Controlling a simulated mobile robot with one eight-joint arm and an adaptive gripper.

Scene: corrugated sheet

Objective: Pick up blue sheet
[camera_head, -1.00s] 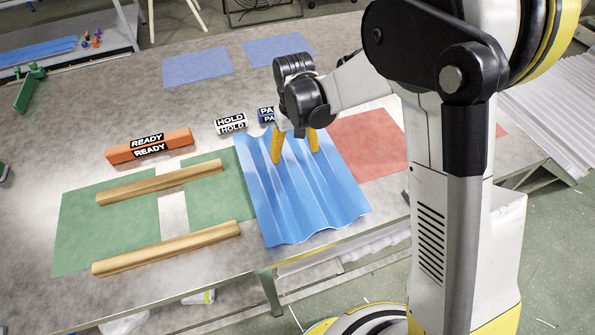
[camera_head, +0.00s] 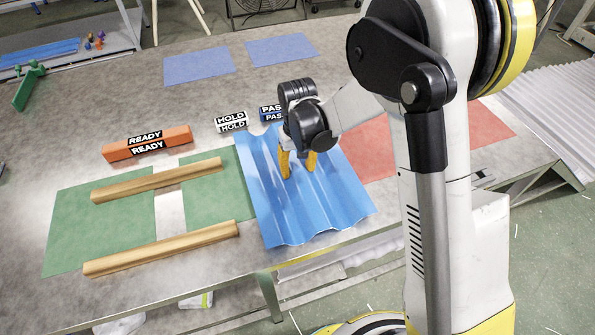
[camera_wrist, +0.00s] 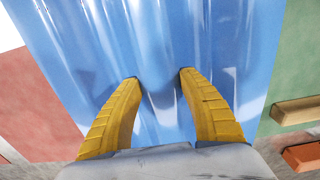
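The blue corrugated sheet (camera_head: 330,205) lies on the table between a green mat and a red mat, its ridges running front to back. My gripper (camera_head: 298,176) is over its middle, yellow fingers pointing down at it. In the wrist view the sheet (camera_wrist: 225,40) fills most of the picture. There the two fingertips of my gripper (camera_wrist: 159,75) stand apart, one on each side of a raised ridge. I cannot tell whether they touch the ridge. The sheet looks flat on the table, not visibly lifted.
Two wooden bars (camera_head: 160,248) lie across the green mat (camera_head: 75,225), left of the sheet. An orange READY block (camera_head: 147,143), a HOLD block (camera_head: 231,121) and a PASS block (camera_head: 271,113) stand behind. The red mat (camera_head: 368,150) and two bare blue mats (camera_head: 198,65) are flat.

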